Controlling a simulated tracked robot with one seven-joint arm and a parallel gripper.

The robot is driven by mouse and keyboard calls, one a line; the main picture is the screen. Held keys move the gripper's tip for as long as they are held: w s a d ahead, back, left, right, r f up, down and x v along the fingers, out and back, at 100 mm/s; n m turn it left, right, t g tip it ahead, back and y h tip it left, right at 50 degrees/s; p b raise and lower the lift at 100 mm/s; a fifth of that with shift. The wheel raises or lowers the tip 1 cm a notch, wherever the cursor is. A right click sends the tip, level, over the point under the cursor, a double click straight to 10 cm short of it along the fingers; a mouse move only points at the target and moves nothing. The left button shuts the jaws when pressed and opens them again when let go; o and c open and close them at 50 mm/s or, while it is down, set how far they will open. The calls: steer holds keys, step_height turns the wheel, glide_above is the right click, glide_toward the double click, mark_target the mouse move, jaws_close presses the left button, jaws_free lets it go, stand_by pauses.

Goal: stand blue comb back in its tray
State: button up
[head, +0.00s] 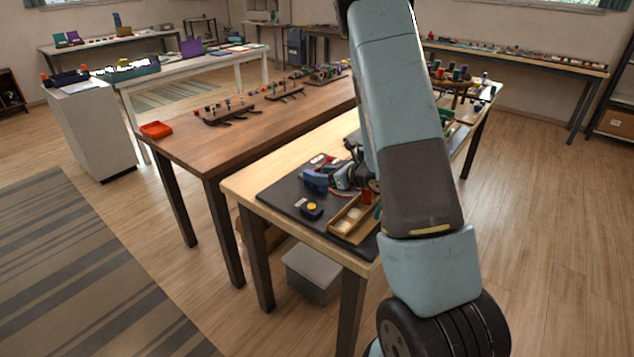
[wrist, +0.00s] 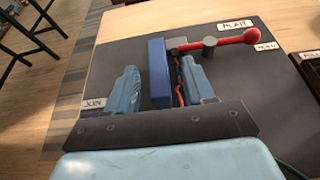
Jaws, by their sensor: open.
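My gripper (wrist: 159,66) is open, with its two grey-blue fingers apart. A dark blue block-like piece (wrist: 158,78) stands between them, closer to the right finger. I cannot tell whether it is the blue comb or part of a clamp. A red-knobbed handle (wrist: 235,39) and an orange-red cord lie beside it. In the head view, my gripper (head: 345,177) is low over the black mat, beside the blue piece (head: 316,182). A wooden tray with pale compartments (head: 352,221) lies at the mat's near right. My arm hides part of the bench.
The black mat (head: 283,195) bears white labels, including PLAIT (wrist: 235,24) and JOIN (wrist: 94,103). A small dark block with a yellow top (head: 311,209) sits near the mat's front. A brown table (head: 190,143) with cord stands and a red tray (head: 155,130) is behind left.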

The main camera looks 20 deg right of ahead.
mark_target(307, 173)
steer(key=x, duration=0.4)
steer(key=shift+a, duration=0.1)
steer(key=shift+c, duration=0.5)
jaws_close()
